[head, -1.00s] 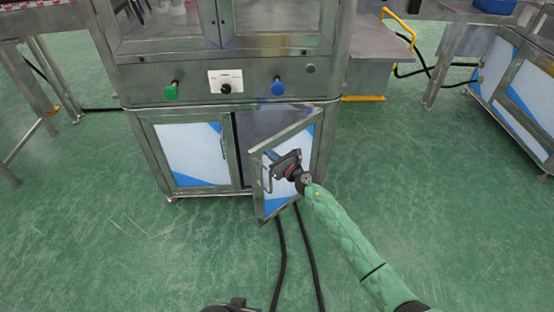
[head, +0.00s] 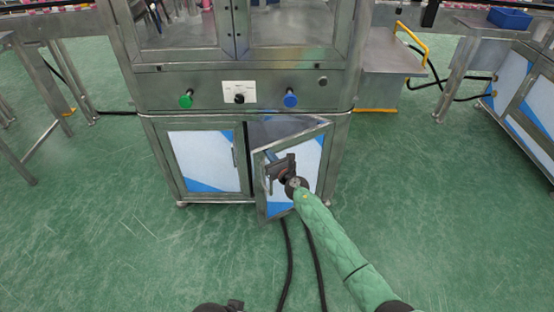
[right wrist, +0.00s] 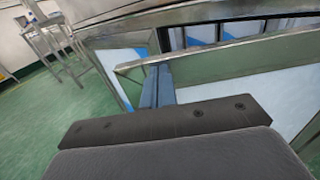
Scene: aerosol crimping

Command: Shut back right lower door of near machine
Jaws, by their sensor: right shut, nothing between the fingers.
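The near machine's right lower door (head: 307,155) has a steel frame and a white and blue panel. It stands partly open, hinged on its right side, with its free left edge swung out toward me. My right gripper (head: 275,176) is shut and empty at the door's outer face, near the free edge. It partly hides the door handle there. In the right wrist view its shut fingers (right wrist: 157,85) reach to the door's top rail (right wrist: 225,58); I cannot tell whether they touch it.
The left lower door (head: 205,160) is shut. Above are a green button (head: 186,99), a black knob (head: 239,98) and a blue button (head: 291,98). Black cables (head: 287,265) run over the floor below the open door. Green floor is clear on both sides.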

